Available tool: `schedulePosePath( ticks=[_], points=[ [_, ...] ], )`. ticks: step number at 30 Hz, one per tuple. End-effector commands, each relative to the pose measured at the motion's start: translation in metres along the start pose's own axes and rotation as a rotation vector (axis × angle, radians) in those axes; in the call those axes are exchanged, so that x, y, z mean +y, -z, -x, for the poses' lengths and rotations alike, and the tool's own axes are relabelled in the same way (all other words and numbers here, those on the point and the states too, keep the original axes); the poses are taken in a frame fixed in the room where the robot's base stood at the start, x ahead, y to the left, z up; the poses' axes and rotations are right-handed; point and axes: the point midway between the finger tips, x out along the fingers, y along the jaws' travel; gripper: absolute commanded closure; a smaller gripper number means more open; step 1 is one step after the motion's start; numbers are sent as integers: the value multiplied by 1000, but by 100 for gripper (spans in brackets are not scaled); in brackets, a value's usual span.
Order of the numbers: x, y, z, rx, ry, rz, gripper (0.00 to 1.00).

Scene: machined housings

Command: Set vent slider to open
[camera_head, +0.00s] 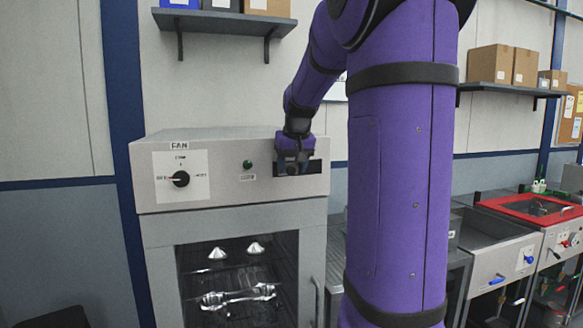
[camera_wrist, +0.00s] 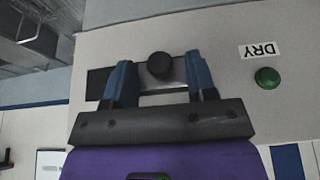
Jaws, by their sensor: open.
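The vent slider is a round black knob (camera_wrist: 160,66) on a grey plate in a dark slot (camera_wrist: 97,84) on the oven's upper front panel. In the wrist view, which appears upside down, the slot's dark part shows left of the plate. My gripper (camera_wrist: 159,72) is open, with one blue finger on each side of the knob and a visible gap to each. In the head view my gripper (camera_head: 293,160) is at the panel's right part and hides the knob and most of the slot (camera_head: 314,167).
The oven (camera_head: 230,220) has a FAN dial (camera_head: 181,179) at left. A green button (camera_head: 247,164) sits left of my gripper; it also shows in the wrist view (camera_wrist: 267,78) beside a DRY label (camera_wrist: 262,50). Metal parts lie behind the oven's glass. A shelf (camera_head: 225,22) hangs above.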

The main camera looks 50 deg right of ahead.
Motion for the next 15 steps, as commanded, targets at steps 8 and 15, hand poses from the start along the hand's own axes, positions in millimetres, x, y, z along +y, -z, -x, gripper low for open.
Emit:
schedulePosePath(
  ticks=[8, 15],
  points=[
    [0, 0, -5, 0, 0, 0, 48],
    [0, 0, -5, 0, 0, 0, 83]
  ],
)
